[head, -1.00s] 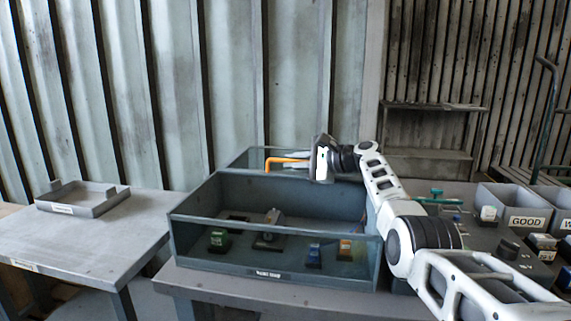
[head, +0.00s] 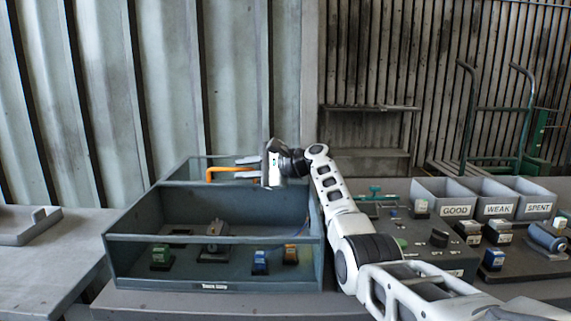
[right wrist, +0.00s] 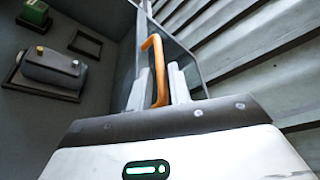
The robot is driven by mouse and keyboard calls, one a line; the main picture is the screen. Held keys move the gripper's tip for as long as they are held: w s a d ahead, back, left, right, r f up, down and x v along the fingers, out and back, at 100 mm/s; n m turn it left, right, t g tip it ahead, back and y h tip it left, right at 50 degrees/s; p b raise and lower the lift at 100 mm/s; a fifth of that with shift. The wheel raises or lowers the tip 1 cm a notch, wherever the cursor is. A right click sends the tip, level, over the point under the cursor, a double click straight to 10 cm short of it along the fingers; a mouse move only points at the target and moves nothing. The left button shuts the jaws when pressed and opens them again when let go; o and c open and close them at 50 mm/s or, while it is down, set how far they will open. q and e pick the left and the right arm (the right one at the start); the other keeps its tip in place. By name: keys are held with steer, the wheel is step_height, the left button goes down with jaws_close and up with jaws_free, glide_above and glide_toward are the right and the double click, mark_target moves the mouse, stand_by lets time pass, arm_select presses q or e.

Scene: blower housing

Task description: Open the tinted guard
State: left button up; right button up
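The housing (head: 210,287) is a blue-grey box on a table, with its inside visible from above and the front. A tinted see-through guard panel (head: 190,168) stands raised at the box's back edge; it also shows in the right wrist view (right wrist: 188,75). Its orange handle (head: 222,170) runs between the fingers of my right gripper (head: 248,167). My left gripper is not in view.
Inside the housing are a green block (head: 160,255), a grey part (head: 213,240), a blue block (head: 260,261) and an orange block (head: 291,253). Bins marked GOOD (head: 456,211), WEAK (head: 497,209) and SPENT (head: 538,208) stand at right. A side table (head: 45,250) is at left.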

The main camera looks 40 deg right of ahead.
steer(key=b+v, duration=0.1)
steer(key=v, duration=1.2)
